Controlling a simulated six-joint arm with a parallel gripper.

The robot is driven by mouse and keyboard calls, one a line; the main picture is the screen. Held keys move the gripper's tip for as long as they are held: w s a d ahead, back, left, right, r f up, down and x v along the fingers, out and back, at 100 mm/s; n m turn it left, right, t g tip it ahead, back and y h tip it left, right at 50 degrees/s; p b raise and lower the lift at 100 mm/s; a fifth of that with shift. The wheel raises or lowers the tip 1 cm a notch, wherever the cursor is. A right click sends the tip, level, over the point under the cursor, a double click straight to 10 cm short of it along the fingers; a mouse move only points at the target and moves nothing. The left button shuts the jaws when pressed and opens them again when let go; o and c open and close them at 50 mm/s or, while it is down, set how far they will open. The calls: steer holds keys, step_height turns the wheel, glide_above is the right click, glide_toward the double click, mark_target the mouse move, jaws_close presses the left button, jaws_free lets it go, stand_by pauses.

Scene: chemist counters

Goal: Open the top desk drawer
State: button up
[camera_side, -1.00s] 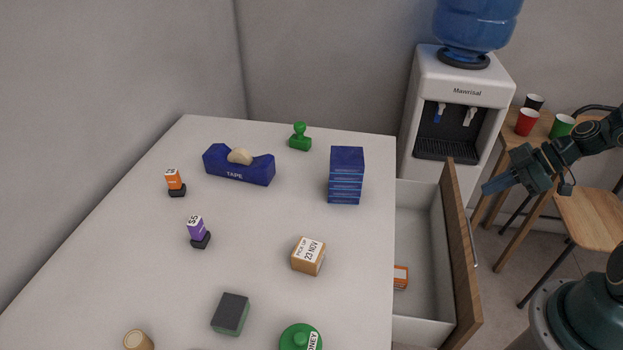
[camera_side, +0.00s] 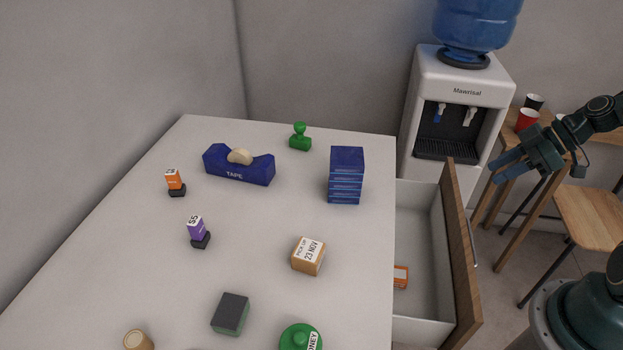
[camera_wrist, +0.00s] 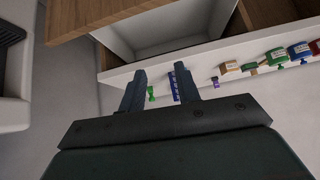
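The top desk drawer (camera_side: 424,265) stands pulled out from the right side of the white desk. Its wooden front (camera_side: 460,255) carries a thin metal handle (camera_side: 472,245) on the outer face. A small orange-labelled box lies inside, against the desk side. My gripper (camera_side: 496,171) is in the air to the right of the drawer front, apart from the handle. Its two fingers are spread with nothing between them. In the wrist view the gripper (camera_wrist: 160,90) also shows open, with the open drawer (camera_wrist: 165,30) beyond its fingertips.
On the white desk (camera_side: 130,260) stand a blue tape dispenser (camera_side: 240,170), a stack of blue boxes (camera_side: 346,176), a cardboard box (camera_side: 308,258) and several small items. A water cooler (camera_side: 455,110) stands behind the drawer. A stool (camera_side: 592,218) is at the right.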

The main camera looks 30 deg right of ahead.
mark_target(471, 234)
step_height(471, 234, down, 6)
steer(key=s+d+m+g+h, duration=0.2)
steer(key=m+g+h, duration=0.2)
steer(key=m, duration=1.3)
steer(key=shift+r, duration=0.15)
steer(key=shift+d, duration=0.1)
steer(key=shift+s+d+x, duration=0.1)
steer(key=shift+d+x, duration=0.05)
steer(key=shift+x, duration=3.3)
steer(key=shift+s+d+x, duration=0.1)
steer(key=shift+d+x, duration=0.05)
steer(key=shift+x, duration=3.3)
jaws_close()
